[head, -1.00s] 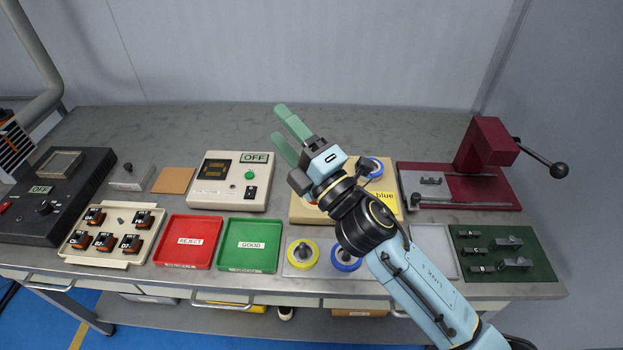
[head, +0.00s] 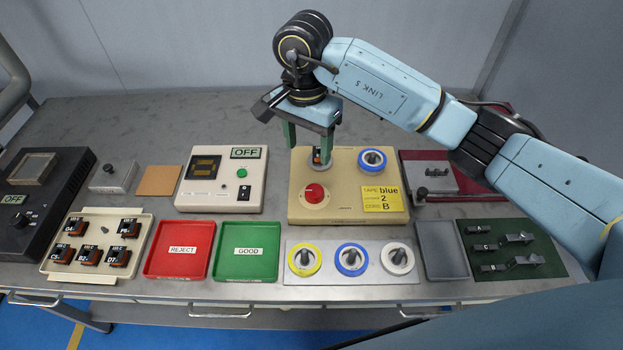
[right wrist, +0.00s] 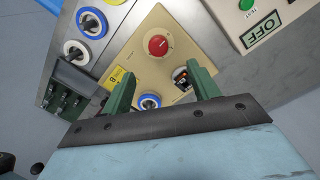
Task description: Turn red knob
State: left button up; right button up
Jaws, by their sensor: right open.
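The red knob (head: 314,193) is round and sits on the front left of a beige box (head: 340,215). In the right wrist view the red knob (right wrist: 158,45) lies ahead of the fingertips, uncovered, with a small light mark on it. My right gripper (head: 307,153) points down above the back left part of the box, behind the knob. Its green fingers are open and apart from the knob. A small dark and orange part (right wrist: 181,78) on the box shows between the fingers (right wrist: 162,74). My left gripper is not in view.
A tester reading OFF (head: 221,180) stands to the left. Spools on a plate (head: 320,272) lie in front. A dark red press base (head: 455,183) is to the right.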

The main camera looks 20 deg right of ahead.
aim_at(314, 191)
jog(key=f, duration=0.8)
jog(key=d+f, duration=0.1)
jog(key=f, duration=0.4)
jog(key=shift+s, duration=0.25)
jog(key=c, duration=1)
jog(key=shift+o, duration=0.2)
